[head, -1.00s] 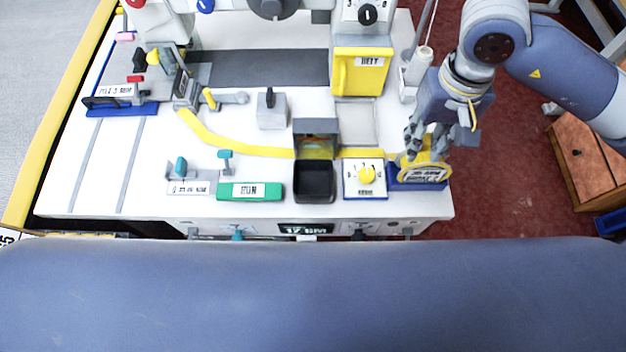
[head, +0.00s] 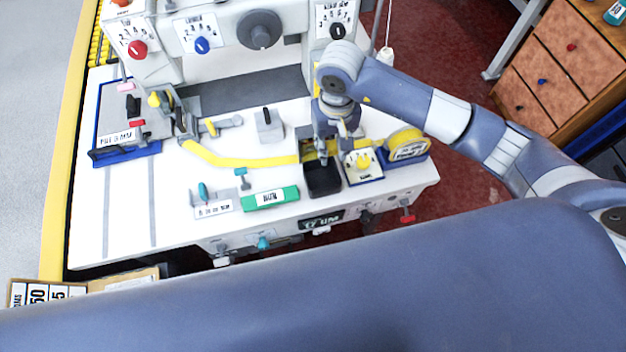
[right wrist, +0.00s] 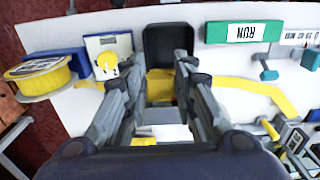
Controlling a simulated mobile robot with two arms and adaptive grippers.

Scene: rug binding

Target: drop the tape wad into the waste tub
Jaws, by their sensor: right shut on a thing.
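The waste tub, a black open box (head: 322,183), stands at the front edge of the white machine table. It also shows in the right wrist view (right wrist: 168,30), just beyond the fingertips. My right gripper (head: 328,158) points down at the back rim of the tub. In the right wrist view its fingers (right wrist: 160,72) stand a little apart and are shut on the tape wad. Yellow (right wrist: 160,88) shows between them, but I cannot tell the wad's outline from the yellow tape behind. My left gripper is out of view.
A yellow tape strip (head: 235,161) runs left from behind the tub. A dial block (head: 361,166) and a yellow tape roll (head: 407,146) stand to its right. A green RUN block (head: 270,198) lies to its left. A wooden drawer cabinet (head: 560,75) stands at far right.

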